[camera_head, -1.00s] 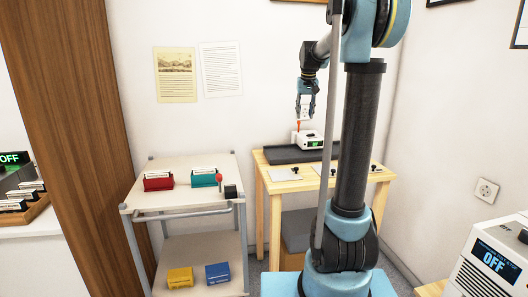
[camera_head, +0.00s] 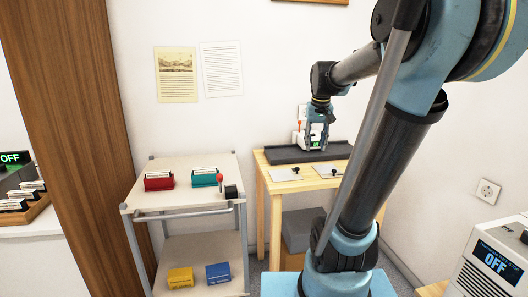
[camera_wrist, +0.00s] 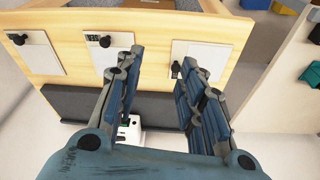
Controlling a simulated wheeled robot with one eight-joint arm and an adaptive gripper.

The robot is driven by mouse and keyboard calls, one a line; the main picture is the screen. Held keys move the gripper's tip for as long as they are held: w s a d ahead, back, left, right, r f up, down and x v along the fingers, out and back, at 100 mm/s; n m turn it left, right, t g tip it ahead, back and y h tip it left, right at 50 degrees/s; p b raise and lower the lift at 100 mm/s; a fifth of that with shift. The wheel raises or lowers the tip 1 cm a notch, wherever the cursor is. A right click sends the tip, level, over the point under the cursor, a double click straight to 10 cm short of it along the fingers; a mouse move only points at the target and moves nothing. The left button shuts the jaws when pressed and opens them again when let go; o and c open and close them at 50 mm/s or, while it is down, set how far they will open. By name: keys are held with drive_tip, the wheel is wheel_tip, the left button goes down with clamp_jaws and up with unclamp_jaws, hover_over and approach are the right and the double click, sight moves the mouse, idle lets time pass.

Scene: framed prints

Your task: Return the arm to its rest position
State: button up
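My arm bends across the right half of the head view, and my gripper (camera_head: 317,148) hangs from it with the fingers pointing down. The gripper appears in front of a small white device (camera_head: 300,138) on the wooden table and partly hides it. In the wrist view my gripper (camera_wrist: 160,62) is open, its two blue-grey fingers well apart. Nothing is held between them. The white device (camera_wrist: 132,130) shows beyond the gap, partly covered by the left finger and the palm. I cannot tell how far the fingers are from it.
The wooden table (camera_head: 262,172) carries a dark mat (camera_head: 285,156) and plates with black knobs. A white cart (camera_head: 150,205) with coloured boxes stands left of it. A white box with an "OFF" display (camera_head: 495,262) stands at right.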

drive_tip(key=s+f, duration=1.8)
drive_tip(key=s, duration=0.3)
drive_tip(key=shift+s, duration=0.15)
